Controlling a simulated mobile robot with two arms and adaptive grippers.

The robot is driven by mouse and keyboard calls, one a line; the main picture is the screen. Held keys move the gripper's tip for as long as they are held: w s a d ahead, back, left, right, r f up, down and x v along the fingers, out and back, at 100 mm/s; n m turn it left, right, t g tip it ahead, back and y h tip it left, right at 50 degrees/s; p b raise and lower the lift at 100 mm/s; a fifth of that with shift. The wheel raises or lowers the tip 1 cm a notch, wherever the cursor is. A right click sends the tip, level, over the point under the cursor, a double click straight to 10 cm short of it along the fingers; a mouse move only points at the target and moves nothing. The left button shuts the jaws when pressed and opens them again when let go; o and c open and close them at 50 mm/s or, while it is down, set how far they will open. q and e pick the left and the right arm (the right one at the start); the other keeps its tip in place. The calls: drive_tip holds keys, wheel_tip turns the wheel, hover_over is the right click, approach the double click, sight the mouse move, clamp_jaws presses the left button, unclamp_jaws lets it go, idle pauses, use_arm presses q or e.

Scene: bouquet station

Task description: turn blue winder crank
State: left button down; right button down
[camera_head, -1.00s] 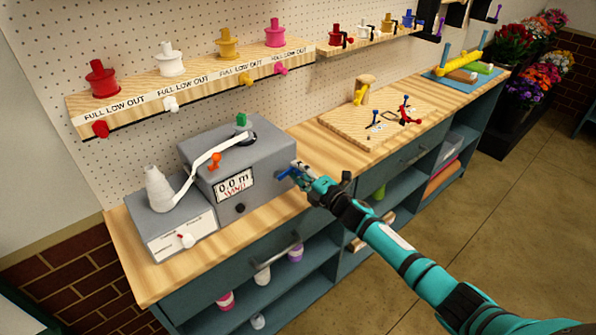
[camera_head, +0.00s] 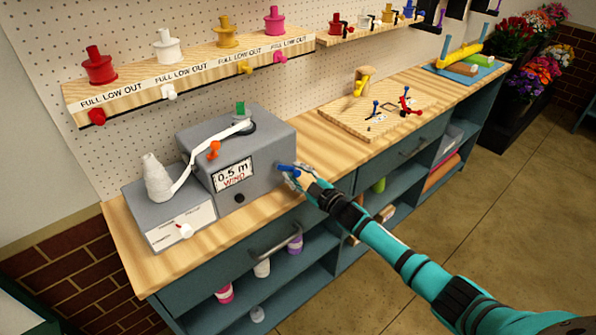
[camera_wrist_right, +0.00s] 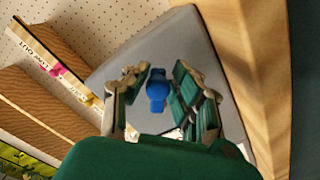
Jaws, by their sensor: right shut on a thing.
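The grey winder box (camera_head: 262,175) stands on the wooden bench, and its display (camera_head: 233,174) reads 0.5 m and WIND. The blue crank (camera_head: 287,168) sticks out of its right side. My right gripper (camera_head: 295,172) is at the crank and shut on it. In the right wrist view the blue crank (camera_wrist_right: 157,88) lies between the two fingers of my gripper (camera_wrist_right: 160,95). A white ribbon (camera_head: 190,166) runs from the white cone spool (camera_head: 156,178) past an orange knob (camera_head: 214,149) to the top of the winder. My left gripper is not in view.
A grey base box (camera_head: 170,215) with a white knob stands left of the winder. A shelf (camera_head: 165,78) with coloured spools hangs above. A wooden board (camera_head: 372,117) with small tools lies to the right. Bench top between winder and board is clear.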

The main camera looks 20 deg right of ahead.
drive_tip(key=m, duration=0.2)
drive_tip(key=a+m, duration=0.1)
drive_tip(key=m, duration=0.1)
drive_tip(key=shift+f+m, duration=0.15)
drive_tip(key=shift+m, duration=0.15)
drive_tip(key=m, duration=0.1)
drive_tip(key=a+m, duration=0.1)
drive_tip(key=m+b, duration=0.1)
drive_tip(key=shift+s+a+f+m, duration=0.2)
drive_tip(key=shift+s+f+m, duration=0.1)
drive_tip(key=shift+m, duration=0.1)
drive_tip(key=m, duration=0.1)
drive_tip(key=a+m, duration=0.1)
drive_tip(key=m, duration=0.1)
drive_tip(key=shift+s+a+f+m, duration=0.1)
drive_tip(key=shift+s+a+m, duration=0.1)
drive_tip(key=shift+s+m, duration=0.1)
drive_tip(key=shift+s+a+m+b, duration=0.2)
drive_tip(key=shift+a+m, duration=0.2)
drive_tip(key=shift+m, duration=0.7)
drive_tip(key=shift+s+a+m+b, duration=0.2)
drive_tip(key=shift+a+m, duration=0.2)
drive_tip(key=shift+m, duration=0.7)
